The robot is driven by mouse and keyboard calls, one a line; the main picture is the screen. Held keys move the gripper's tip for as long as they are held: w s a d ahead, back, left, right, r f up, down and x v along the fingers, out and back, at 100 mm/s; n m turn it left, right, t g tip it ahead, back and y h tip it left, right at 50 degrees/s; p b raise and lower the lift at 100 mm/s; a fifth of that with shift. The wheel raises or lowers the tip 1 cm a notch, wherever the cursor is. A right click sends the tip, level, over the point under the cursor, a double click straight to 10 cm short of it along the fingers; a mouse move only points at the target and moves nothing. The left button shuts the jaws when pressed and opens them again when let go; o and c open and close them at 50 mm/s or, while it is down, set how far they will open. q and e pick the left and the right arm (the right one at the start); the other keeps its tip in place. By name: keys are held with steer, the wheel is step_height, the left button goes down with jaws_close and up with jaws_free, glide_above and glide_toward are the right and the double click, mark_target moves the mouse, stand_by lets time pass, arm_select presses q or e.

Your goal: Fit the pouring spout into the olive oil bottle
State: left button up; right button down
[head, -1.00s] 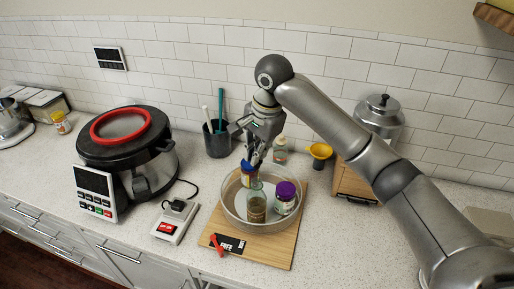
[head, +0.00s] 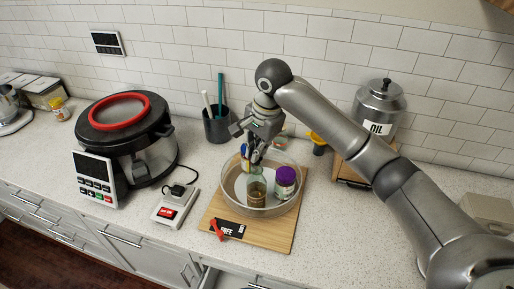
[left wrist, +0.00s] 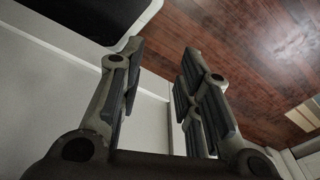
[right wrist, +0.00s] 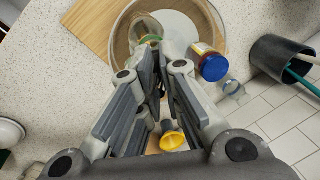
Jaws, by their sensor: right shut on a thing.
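A clear greenish bottle (head: 257,188) with a brown lower part stands in a round glass bowl (head: 292,206); I take it as the olive oil bottle. Its top shows in the right wrist view (right wrist: 146,28). My right gripper (head: 256,156) points down just above the bottle's mouth. Its fingers (right wrist: 157,72) are close together on a small dark thing, probably the pouring spout, mostly hidden by the fingers. I cannot tell whether it touches the bottle. My left gripper (left wrist: 160,75) is open and empty, low by the cabinet fronts and wooden floor.
A purple-lidded jar (head: 286,182) and a blue-lidded jar (right wrist: 214,66) share the bowl, close around the bottle. The bowl is on a wooden board (head: 270,242). A utensil cup (head: 216,127), an oil canister (head: 379,107) and a yellow funnel (right wrist: 173,140) stand behind. A drawer below is partly open.

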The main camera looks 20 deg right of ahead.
steer(key=shift+r+p, duration=0.1)
steer(key=shift+p, duration=0.2)
stand_by(0.4)
steer(key=shift+f, duration=1.5)
stand_by(0.8)
steer(key=c, duration=1.5)
jaws_free()
steer(key=r, duration=0.4)
steer(key=s+r, duration=0.1)
steer(key=r, duration=0.3)
steer(key=s+d+r, duration=0.1)
steer(key=r, duration=0.2)
steer(key=shift+d+r, duration=0.1)
steer(key=shift+r, duration=0.3)
